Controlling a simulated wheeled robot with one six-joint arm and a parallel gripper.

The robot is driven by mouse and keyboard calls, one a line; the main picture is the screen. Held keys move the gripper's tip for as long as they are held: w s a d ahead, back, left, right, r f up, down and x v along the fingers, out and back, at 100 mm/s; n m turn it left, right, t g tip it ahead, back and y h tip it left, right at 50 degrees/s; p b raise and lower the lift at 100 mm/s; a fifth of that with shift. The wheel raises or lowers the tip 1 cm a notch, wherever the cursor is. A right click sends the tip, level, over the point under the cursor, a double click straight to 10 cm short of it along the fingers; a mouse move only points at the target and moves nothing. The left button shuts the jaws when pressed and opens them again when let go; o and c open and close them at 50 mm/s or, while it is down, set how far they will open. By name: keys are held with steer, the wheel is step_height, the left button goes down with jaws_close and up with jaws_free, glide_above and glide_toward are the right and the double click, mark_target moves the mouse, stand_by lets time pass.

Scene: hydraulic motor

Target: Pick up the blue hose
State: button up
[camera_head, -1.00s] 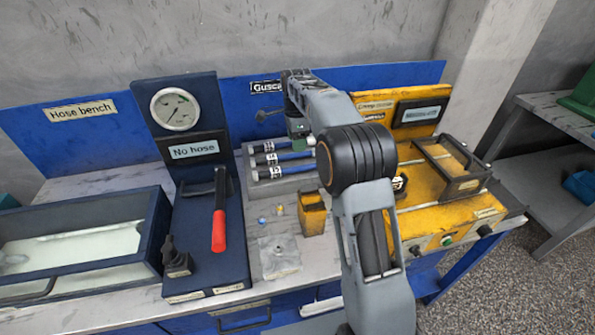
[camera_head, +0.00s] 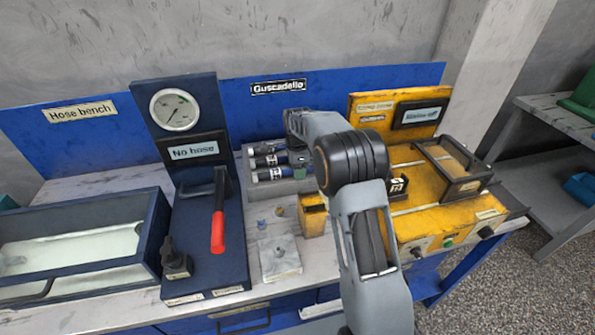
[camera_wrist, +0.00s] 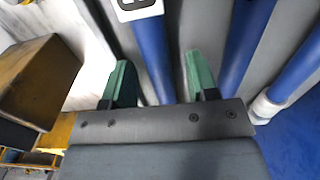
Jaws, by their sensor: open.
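Three blue hoses with dark ends and white labels lie in a grey rack (camera_head: 285,187) at the back of the bench. In the wrist view, one blue hose (camera_wrist: 150,45) passes between my two green fingertips. A second blue hose (camera_wrist: 245,45) is just right of the right finger, and a third (camera_wrist: 293,72) is further right with a pale end. My gripper (camera_wrist: 160,80) is open, with no finger visibly closed on a hose. In the head view, my gripper (camera_head: 299,160) is over the right part of the rack, and my arm partly hides the hoses.
A yellow box (camera_head: 312,220) stands in front of the rack. A dark blue press with a gauge (camera_head: 174,109) and red lever (camera_head: 218,232) is to the left. A yellow machine (camera_head: 440,215) is to the right. A grey plate (camera_head: 279,258) lies in front.

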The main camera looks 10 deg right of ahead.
steer(key=shift+c, duration=0.2)
jaws_close()
stand_by(0.3)
